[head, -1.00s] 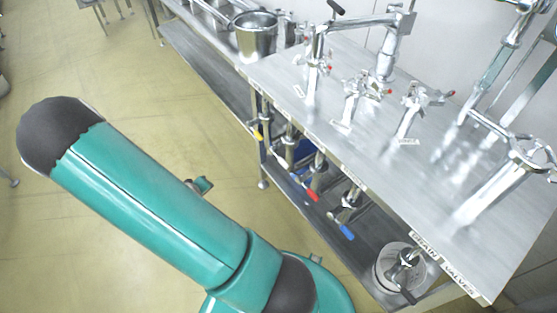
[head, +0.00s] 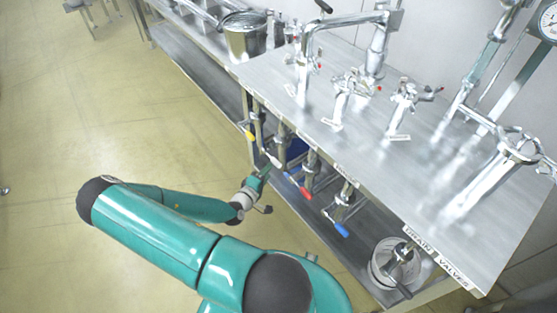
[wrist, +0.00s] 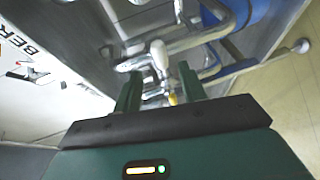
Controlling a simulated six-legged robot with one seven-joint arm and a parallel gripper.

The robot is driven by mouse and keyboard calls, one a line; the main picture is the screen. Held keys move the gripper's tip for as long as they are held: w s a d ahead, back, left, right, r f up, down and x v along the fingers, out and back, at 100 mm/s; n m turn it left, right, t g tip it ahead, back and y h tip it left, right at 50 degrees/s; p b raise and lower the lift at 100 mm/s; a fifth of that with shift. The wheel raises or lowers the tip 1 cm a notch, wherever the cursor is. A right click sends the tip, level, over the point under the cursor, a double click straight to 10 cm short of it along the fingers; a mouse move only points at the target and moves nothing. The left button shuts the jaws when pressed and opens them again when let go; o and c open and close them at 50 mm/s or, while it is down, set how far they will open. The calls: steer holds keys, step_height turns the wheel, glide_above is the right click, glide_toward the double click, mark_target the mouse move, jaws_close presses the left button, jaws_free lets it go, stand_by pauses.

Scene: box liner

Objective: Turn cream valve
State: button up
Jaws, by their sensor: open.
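The cream valve handle (head: 273,161) is a small pale lever on a pipe below the counter's front edge, between a yellow handle (head: 250,135) and the others. My gripper (head: 264,173) is just in front of it in the head view, pointing at the valves. In the wrist view my gripper (wrist: 159,74) is open with nothing clamped. A pale lever, apparently the cream handle (wrist: 160,55), shows between and beyond the two green fingers. Whether a finger touches it I cannot tell.
A red handle (head: 306,193) and a blue handle (head: 341,230) hang further right along the row. The steel counter (head: 400,165) overhangs the valves, with a lower shelf (head: 330,240) beneath. The floor (head: 60,200) on the left is clear.

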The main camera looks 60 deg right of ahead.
steer(key=d+f, duration=0.1)
steer(key=d, duration=0.8)
steer(key=shift+s+d+f, duration=0.2)
steer(key=shift+s+f, duration=0.15)
jaws_close()
